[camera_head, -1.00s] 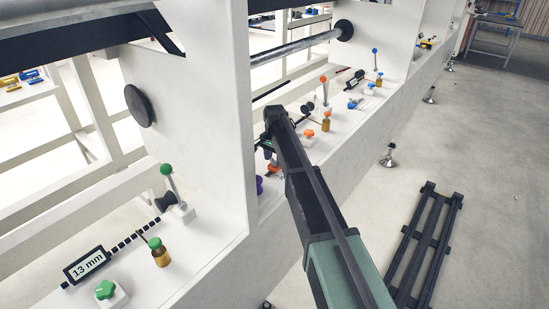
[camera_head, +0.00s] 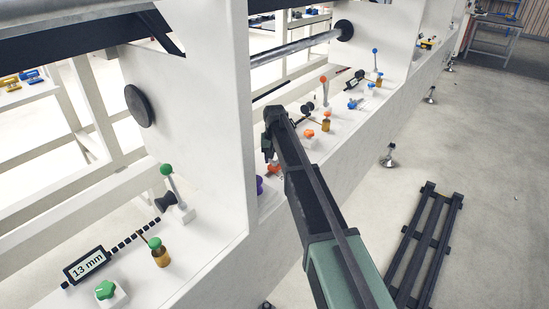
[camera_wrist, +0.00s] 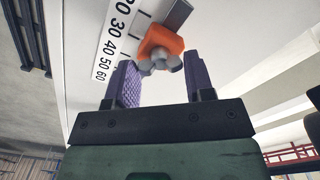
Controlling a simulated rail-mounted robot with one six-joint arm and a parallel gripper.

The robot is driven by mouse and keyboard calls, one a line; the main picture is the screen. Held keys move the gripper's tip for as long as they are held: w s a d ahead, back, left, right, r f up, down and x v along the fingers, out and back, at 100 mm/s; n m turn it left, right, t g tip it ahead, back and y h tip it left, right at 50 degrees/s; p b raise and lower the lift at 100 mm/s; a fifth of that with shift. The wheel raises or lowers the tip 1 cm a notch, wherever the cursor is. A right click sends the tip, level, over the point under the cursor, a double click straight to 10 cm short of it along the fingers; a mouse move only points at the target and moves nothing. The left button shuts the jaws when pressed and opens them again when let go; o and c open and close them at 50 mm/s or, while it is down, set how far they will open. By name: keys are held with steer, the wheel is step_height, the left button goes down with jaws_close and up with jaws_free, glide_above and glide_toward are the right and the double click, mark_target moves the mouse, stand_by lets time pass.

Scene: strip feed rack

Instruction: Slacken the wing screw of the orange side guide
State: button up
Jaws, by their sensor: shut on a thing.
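In the wrist view, the orange side guide (camera_wrist: 163,38) sits beside a printed scale on a white surface. Its grey wing screw (camera_wrist: 160,61) faces my camera. My gripper (camera_wrist: 159,70) has its two purple, ridged fingers on either side of the wing screw and is shut on it.
The white upright (camera_head: 202,110) stands just left of my arm. Along the ledge are an orange-topped lever (camera_head: 324,92), an orange knob (camera_head: 309,134) and, nearer, a green-topped lever (camera_head: 168,180) and a 13 mm display (camera_head: 86,267). A dark pallet (camera_head: 424,240) lies on the floor.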

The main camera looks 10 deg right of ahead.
steer(key=shift+n, duration=1.2)
steer(key=o, duration=0.9)
steer(key=shift+r, duration=0.1)
step_height(320, 180, up, 11)
steer(key=p, duration=1.1)
steer(key=shift+f, duration=0.2)
